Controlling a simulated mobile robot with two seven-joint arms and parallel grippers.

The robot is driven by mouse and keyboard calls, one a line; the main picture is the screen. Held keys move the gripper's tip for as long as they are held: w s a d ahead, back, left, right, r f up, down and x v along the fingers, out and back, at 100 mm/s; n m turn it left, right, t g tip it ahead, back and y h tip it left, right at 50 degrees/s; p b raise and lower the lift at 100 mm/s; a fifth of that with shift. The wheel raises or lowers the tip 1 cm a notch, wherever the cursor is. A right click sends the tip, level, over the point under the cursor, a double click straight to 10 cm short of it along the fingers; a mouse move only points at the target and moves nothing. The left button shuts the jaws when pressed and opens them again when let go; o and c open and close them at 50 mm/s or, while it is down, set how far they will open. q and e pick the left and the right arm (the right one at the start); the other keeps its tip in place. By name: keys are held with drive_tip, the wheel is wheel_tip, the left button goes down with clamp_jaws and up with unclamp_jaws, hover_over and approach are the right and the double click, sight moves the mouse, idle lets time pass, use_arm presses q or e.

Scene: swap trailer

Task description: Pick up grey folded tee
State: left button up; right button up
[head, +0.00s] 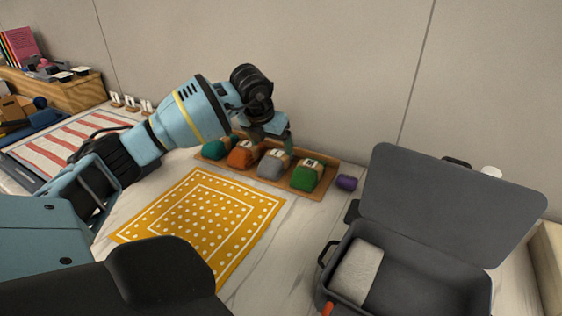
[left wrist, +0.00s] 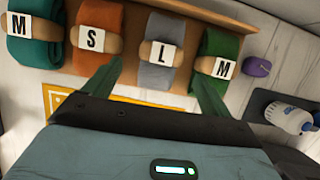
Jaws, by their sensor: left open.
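The grey folded tee (head: 270,169) is one of several rolled tees in a row on a wooden tray (head: 309,193). In the left wrist view the grey tee (left wrist: 156,76) has a tan band and a white tag marked L. My left gripper (head: 274,139) is over the row, near the grey tee. In the left wrist view its two fingers (left wrist: 158,88) are open, pointing towards the grey tee, with nothing held between them. I cannot tell the exact gap to the cloth. My right gripper is not in view.
An orange tee (head: 241,156) and a green tee (head: 306,176) flank the grey one closely. A teal tee (head: 215,150) and a purple roll (head: 346,183) are farther out. A yellow dotted cloth (head: 200,222) lies in front. An open grey case (head: 420,275) stands at right.

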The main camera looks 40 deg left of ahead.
sight(277, 155)
use_arm(q)
drive_tip(key=shift+x, duration=3.85)
drive_tip(key=c, duration=1.1)
drive_tip(key=shift+c, duration=0.2)
drive_tip(key=shift+r, duration=0.1)
drive_tip(key=shift+r, duration=0.45)
drive_tip(key=v, duration=0.2)
drive_tip(key=shift+w+d+r, duration=0.15)
drive_tip(key=shift+r, duration=0.15)
drive_tip(key=s+d, duration=0.3)
drive_tip(key=s, duration=0.1)
drive_tip(key=s+d+r+b, duration=0.1)
drive_tip(key=s+d, duration=0.2)
drive_tip(key=s, duration=0.1)
drive_tip(key=s+d, duration=0.3)
drive_tip(key=s, duration=0.1)
drive_tip(key=shift+s+d+r, duration=0.1)
drive_tip(key=shift+d+r, duration=0.05)
drive_tip(key=shift+r, duration=0.1)
